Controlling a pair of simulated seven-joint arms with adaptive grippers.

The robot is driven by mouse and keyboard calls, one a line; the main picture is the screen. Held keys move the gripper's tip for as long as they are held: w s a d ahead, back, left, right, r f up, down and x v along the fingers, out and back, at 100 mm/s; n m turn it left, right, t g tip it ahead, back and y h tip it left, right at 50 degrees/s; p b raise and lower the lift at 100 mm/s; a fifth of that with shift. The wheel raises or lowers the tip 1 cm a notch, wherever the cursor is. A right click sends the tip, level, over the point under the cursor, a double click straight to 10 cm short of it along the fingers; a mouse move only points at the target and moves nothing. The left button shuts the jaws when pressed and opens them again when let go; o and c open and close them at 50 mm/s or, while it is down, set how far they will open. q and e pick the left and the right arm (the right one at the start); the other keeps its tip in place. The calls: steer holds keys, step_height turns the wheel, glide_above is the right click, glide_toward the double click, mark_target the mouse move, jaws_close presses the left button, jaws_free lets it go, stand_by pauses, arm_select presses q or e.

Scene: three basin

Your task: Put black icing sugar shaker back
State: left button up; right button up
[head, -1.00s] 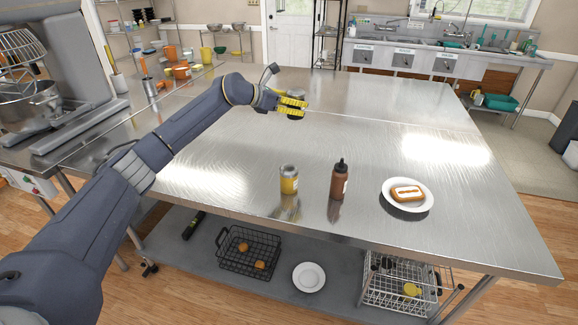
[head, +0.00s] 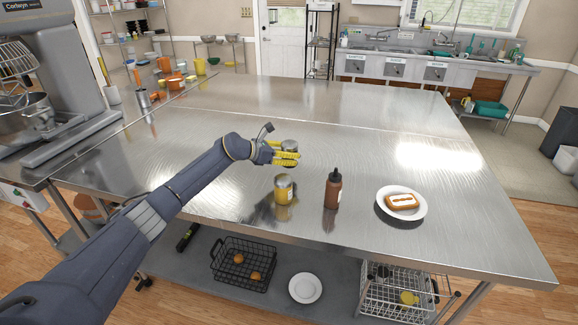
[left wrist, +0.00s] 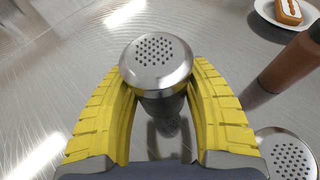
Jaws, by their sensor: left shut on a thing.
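The black icing sugar shaker has a silver perforated lid (head: 289,145) and a dark body. My left gripper (head: 286,158) is shut around its body with yellow fingers. In the left wrist view the shaker's lid (left wrist: 156,62) shows between the two fingers, upright or nearly so. I cannot tell if its base touches the steel table. A yellow-bodied shaker (head: 284,189) stands on the table just in front of the gripper; its silver lid (left wrist: 289,158) shows at the lower right in the left wrist view. My right gripper is not in view.
A brown squeeze bottle (head: 333,190) stands right of the yellow shaker. A white plate (head: 420,208) with an iced pastry (head: 402,201) lies further right. The steel table (head: 340,120) is clear behind them. A stand mixer (head: 70,70) is at the left.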

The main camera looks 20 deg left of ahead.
arm_select(q)
steer(key=shift+f, duration=2.4)
steer(key=shift+f, duration=0.15)
steer(key=o, duration=1.4)
steer(key=shift+c, duration=0.2)
steer(key=v, duration=1.2)
